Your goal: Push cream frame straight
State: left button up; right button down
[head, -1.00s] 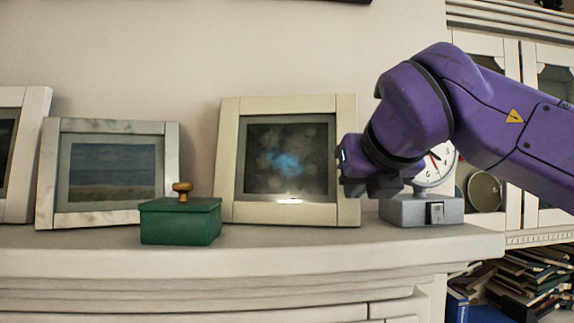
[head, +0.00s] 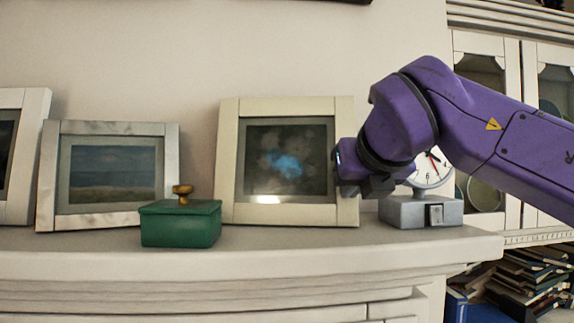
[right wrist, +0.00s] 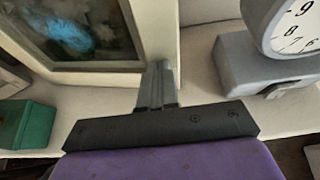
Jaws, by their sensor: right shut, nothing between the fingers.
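The cream frame (head: 228,165) leans on the wall on the mantel shelf, with a dark picture and a blue patch inside it. It also shows at the upper left of the right wrist view (right wrist: 155,30). My right gripper (head: 338,168) is shut and empty at the frame's right side bar. In the right wrist view its fingers (right wrist: 158,75) point toward the frame's lower right corner; they look close to or against the side, but contact is not certain. The gripper hides part of the right bar in the head view. My left gripper is not in view.
A green box (head: 180,222) with a knob stands in front, left of the cream frame. A marble-white frame (head: 105,220) leans further left. A grey clock (head: 420,211) stands close behind and right of my right gripper. The shelf's front edge (head: 300,245) runs below.

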jog(key=shift+w+p, duration=0.85)
jog(key=shift+w, duration=1)
jog(key=shift+s+b, duration=0.4)
jog(key=shift+s, duration=0.25)
jog(key=s, duration=0.1)
jog(key=s+b, duration=0.1)
jog(key=s, duration=0.3)
jog(key=shift+r, duration=0.4)
jog(key=shift+s+r, duration=0.1)
jog(key=shift+s, duration=0.3)
jog(key=shift+w, duration=0.1)
